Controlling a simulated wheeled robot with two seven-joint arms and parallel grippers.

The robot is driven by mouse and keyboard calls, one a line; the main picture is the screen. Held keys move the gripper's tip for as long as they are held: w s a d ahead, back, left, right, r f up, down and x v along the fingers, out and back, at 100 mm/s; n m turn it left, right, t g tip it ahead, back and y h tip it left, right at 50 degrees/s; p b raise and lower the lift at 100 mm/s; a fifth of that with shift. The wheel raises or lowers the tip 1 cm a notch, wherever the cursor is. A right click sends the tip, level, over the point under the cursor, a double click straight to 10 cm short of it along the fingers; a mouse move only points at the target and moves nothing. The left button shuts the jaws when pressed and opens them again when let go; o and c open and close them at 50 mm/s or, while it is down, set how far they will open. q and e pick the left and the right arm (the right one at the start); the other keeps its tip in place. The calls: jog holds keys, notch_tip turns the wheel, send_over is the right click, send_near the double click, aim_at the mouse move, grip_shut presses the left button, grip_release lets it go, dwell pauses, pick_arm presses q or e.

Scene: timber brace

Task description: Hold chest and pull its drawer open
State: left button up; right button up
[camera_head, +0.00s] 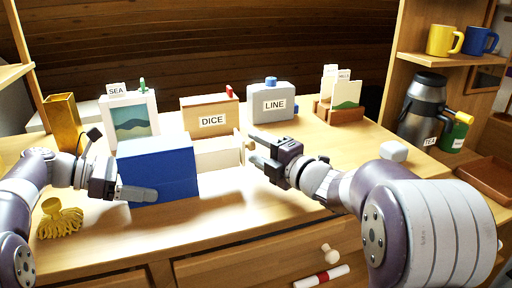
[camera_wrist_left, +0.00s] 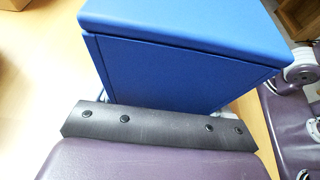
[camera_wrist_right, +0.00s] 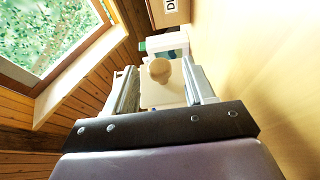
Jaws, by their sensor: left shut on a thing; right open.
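The blue chest (camera_head: 158,168) stands on the wooden desk. Its cream drawer (camera_head: 219,154) sticks out of the right side, with a round wooden knob (camera_head: 250,146) on its end. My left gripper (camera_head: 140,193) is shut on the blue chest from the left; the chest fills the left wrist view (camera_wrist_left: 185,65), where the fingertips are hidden. My right gripper (camera_head: 256,151) is open at the drawer's end, its fingers either side of the knob. In the right wrist view the knob (camera_wrist_right: 160,70) shows between the two fingers, with the drawer front (camera_wrist_right: 160,95) behind it.
Behind the chest stand a picture frame (camera_head: 130,120), a DICE box (camera_head: 209,118), a LINE canister (camera_head: 271,102) and a card holder (camera_head: 340,112). A yellow tasselled thing (camera_head: 60,220) lies front left. A white block (camera_head: 393,151) sits right. The desk right of the knob is partly clear.

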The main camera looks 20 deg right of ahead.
jog(key=v, duration=1.1)
